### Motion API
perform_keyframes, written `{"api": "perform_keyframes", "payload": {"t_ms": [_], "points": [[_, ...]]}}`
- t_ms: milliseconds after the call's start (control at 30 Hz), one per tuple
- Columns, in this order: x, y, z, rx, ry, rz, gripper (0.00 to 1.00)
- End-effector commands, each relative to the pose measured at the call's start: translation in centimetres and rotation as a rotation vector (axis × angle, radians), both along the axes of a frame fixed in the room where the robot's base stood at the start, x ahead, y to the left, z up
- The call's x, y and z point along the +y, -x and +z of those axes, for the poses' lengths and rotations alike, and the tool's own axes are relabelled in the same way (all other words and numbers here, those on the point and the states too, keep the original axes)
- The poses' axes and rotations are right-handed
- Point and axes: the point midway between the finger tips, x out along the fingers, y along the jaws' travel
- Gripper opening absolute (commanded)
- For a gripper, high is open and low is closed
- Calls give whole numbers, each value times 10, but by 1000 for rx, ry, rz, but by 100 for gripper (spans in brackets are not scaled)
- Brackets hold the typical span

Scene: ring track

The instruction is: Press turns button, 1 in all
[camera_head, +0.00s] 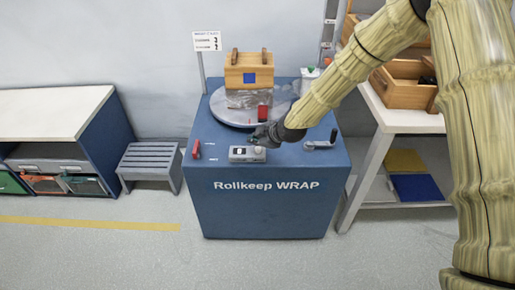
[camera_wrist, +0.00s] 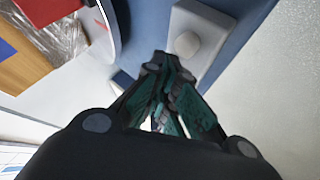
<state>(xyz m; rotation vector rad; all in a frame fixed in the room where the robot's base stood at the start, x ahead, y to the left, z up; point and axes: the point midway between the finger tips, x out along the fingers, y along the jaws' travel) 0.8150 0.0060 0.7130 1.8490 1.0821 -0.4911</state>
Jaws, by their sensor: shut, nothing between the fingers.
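A grey control box (camera_head: 240,158) sits on the front of the blue wrapping machine top (camera_head: 215,150), with a small display and a pale round button (camera_head: 258,149). In the wrist view the round button (camera_wrist: 187,44) stands on the grey box (camera_wrist: 205,30), just beyond the fingertips. My gripper (camera_head: 254,139) is shut and empty, just behind and above the box. In the wrist view the shut fingertips of my gripper (camera_wrist: 163,62) point toward the button and appear close to it; whether they touch cannot be told. The button's label is too small to read.
A turntable (camera_head: 222,108) carries a wooden crate (camera_head: 250,72) partly in clear film. A red lever (camera_head: 196,149) is left of the box, a crank (camera_head: 320,144) right. A small sign (camera_head: 206,41) stands behind. A shelf with wooden bins (camera_head: 405,87) is at right.

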Motion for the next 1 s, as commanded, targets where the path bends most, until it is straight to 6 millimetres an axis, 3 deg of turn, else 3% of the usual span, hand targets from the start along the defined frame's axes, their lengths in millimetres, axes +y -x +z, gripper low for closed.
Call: {"api": "perform_keyframes", "payload": {"t_ms": [633, 1000], "points": [[0, 0, 46, 0, 1, 1, 0], [0, 0, 50, 0, 0, 0, 0]]}}
